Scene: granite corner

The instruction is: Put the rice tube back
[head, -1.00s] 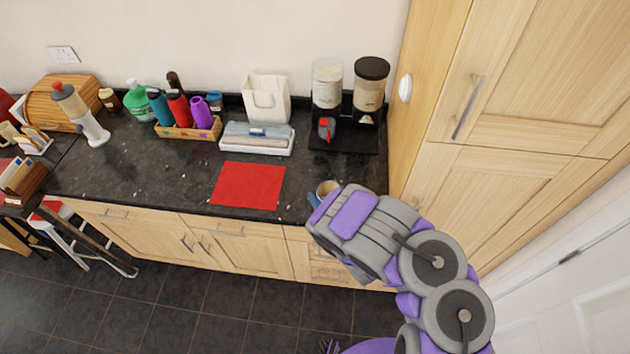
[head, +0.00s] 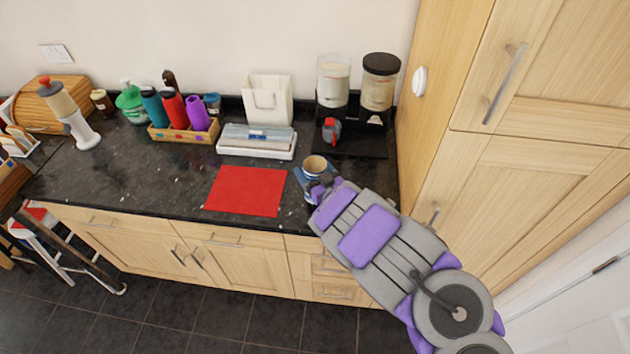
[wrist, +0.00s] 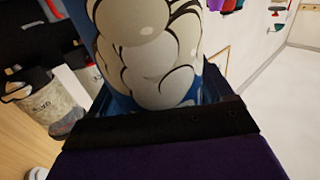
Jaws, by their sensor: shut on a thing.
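My gripper (head: 314,180) is shut on a round blue-and-white cup (head: 314,165), upright with a tan inside, above the counter right of the red mat. In the wrist view the cup (wrist: 150,45) fills the middle and shows a white cartoon pattern; its rim and base are out of that view. The black dispenser stand (head: 350,142) is behind it, against the wall. It holds two clear tubes: the left tube (head: 333,82) has pale contents and a light top, the right tube (head: 379,92) a dark lid. I cannot tell which one is the rice tube.
A red mat (head: 246,190) lies on the dark counter (head: 130,180). Behind it are a white tray with a box (head: 257,140), a white holder (head: 267,98) and a bottle crate (head: 180,133). Tall cupboards (head: 425,150) close off the right side.

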